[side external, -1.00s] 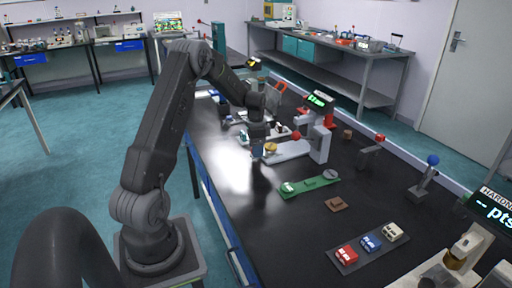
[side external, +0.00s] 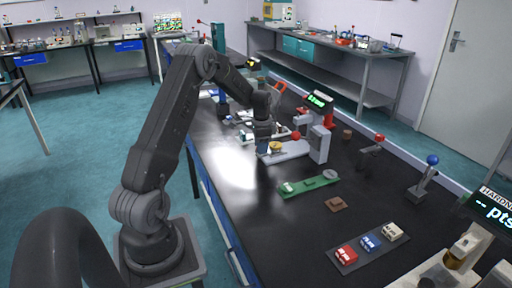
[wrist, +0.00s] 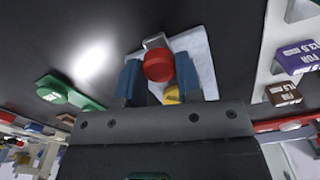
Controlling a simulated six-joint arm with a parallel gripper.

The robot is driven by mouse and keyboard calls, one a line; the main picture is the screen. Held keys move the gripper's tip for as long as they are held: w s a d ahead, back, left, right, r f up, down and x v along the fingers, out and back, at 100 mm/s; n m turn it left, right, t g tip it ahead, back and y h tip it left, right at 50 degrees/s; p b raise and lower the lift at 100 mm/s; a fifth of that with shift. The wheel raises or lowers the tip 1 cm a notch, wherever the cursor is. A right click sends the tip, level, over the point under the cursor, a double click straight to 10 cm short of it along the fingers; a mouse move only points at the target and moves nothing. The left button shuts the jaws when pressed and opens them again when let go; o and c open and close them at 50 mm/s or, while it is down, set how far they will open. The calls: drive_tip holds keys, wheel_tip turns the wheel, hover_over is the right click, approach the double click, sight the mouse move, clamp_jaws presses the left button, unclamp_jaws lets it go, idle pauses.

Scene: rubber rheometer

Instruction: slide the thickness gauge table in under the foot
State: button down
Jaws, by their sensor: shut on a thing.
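The thickness gauge (side external: 320,143) stands on the bench with a pale base plate (side external: 293,152), a lit display and a red ball on its lever. The base also shows in the wrist view (wrist: 204,62). My gripper (side external: 263,153) is low over the left end of that plate. In the wrist view its blue fingers (wrist: 158,78) are shut on a red knob (wrist: 158,65), apparently the gauge table's handle. A yellow disc (side external: 276,147) sits just right of the fingers, on the gauge column's side. The table under it and the foot are mostly hidden.
A green board (side external: 308,185) lies nearer the camera, with a small brown block (side external: 336,204) beside it. A rack with red, blue and white blocks (side external: 368,247) is further front. Levers with red and blue balls stand at the right. Bare black bench lies between.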

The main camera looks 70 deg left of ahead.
sight(275, 145)
drive_tip(key=w, duration=0.5)
drive_tip(key=shift+w, duration=0.3)
drive_tip(key=c, duration=0.8)
unclamp_jaws()
drive_tip(key=shift+r, duration=0.1)
wheel_tip(275, 145, up, 14)
drive_tip(key=shift+f, duration=0.15)
